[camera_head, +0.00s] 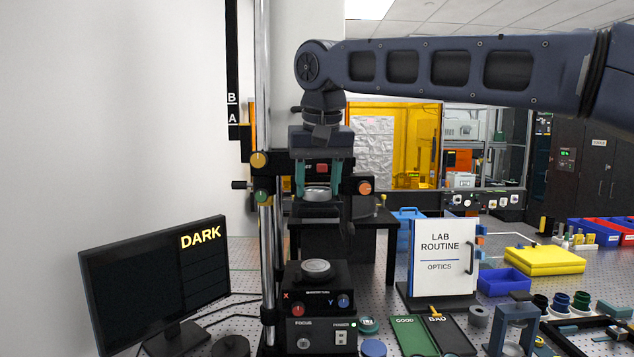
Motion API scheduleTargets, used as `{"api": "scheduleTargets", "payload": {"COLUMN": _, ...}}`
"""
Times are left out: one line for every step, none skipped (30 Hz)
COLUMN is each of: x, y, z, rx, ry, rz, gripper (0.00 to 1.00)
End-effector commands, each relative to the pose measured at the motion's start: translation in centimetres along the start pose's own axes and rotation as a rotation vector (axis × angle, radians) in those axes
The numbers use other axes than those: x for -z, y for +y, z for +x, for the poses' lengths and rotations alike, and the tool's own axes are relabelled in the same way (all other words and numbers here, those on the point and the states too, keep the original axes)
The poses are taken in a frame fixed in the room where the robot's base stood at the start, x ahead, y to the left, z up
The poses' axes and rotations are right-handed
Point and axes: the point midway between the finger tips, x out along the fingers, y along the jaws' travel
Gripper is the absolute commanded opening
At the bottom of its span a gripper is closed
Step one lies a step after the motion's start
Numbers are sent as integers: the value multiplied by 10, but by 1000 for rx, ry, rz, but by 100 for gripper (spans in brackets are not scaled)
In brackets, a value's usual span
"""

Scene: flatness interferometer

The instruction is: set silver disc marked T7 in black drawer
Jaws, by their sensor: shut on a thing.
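My gripper (318,190) points down in front of the black column instrument, its teal fingers on either side of a silver disc (317,195). It is shut on this disc. No T7 marking can be read on it at this size. Just below the disc is a black slide-like part (320,212) of the instrument, which may be the black drawer. I cannot tell whether the disc touches it. A second round silver piece (316,267) sits lower down on the black stage with the X and Y knobs.
A monitor (150,285) reading DARK stands at left. A LAB ROUTINE binder (442,255), GOOD (412,338) and BAD (450,335) mats, a blue bin (503,281) and yellow cases (544,261) are at right.

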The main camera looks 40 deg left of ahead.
Motion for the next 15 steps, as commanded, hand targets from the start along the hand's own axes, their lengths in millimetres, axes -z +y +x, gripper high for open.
{"api": "scheduleTargets", "payload": {"x": 11, "y": 2, "z": 4, "rx": 0, "ry": -1, "rz": 2, "gripper": 25}}
{"api": "scheduleTargets", "payload": {"x": 16, "y": 3, "z": 6, "rx": 0, "ry": -1, "rz": 2, "gripper": 25}}
{"api": "scheduleTargets", "payload": {"x": 24, "y": 5, "z": 7, "rx": 0, "ry": 0, "rz": 2, "gripper": 25}}
{"api": "scheduleTargets", "payload": {"x": 28, "y": 6, "z": 8, "rx": 0, "ry": 0, "rz": 2, "gripper": 25}}
{"api": "scheduleTargets", "payload": {"x": 32, "y": 6, "z": 10, "rx": 0, "ry": 0, "rz": 2, "gripper": 25}}
{"api": "scheduleTargets", "payload": {"x": 37, "y": 7, "z": 10, "rx": 1, "ry": 1, "rz": 2, "gripper": 25}}
{"api": "scheduleTargets", "payload": {"x": 40, "y": 8, "z": 11, "rx": 1, "ry": 1, "rz": 2, "gripper": 25}}
{"api": "scheduleTargets", "payload": {"x": 42, "y": 8, "z": 12, "rx": 1, "ry": 1, "rz": 1, "gripper": 25}}
{"api": "scheduleTargets", "payload": {"x": 44, "y": 9, "z": 12, "rx": 1, "ry": 0, "rz": 1, "gripper": 25}}
{"api": "scheduleTargets", "payload": {"x": 45, "y": 9, "z": 12, "rx": 1, "ry": 0, "rz": 0, "gripper": 25}}
{"api": "scheduleTargets", "payload": {"x": 46, "y": 9, "z": 13, "rx": 1, "ry": 0, "rz": 0, "gripper": 25}}
{"api": "scheduleTargets", "payload": {"x": 47, "y": 10, "z": 13, "rx": 0, "ry": 0, "rz": 0, "gripper": 25}}
{"api": "scheduleTargets", "payload": {"x": 48, "y": 10, "z": 13, "rx": 0, "ry": 0, "rz": 0, "gripper": 25}}
{"api": "scheduleTargets", "payload": {"x": 49, "y": 10, "z": 14, "rx": 0, "ry": 0, "rz": 0, "gripper": 25}}
{"api": "scheduleTargets", "payload": {"x": 51, "y": 11, "z": 14, "rx": 0, "ry": 0, "rz": 0, "gripper": 25}}
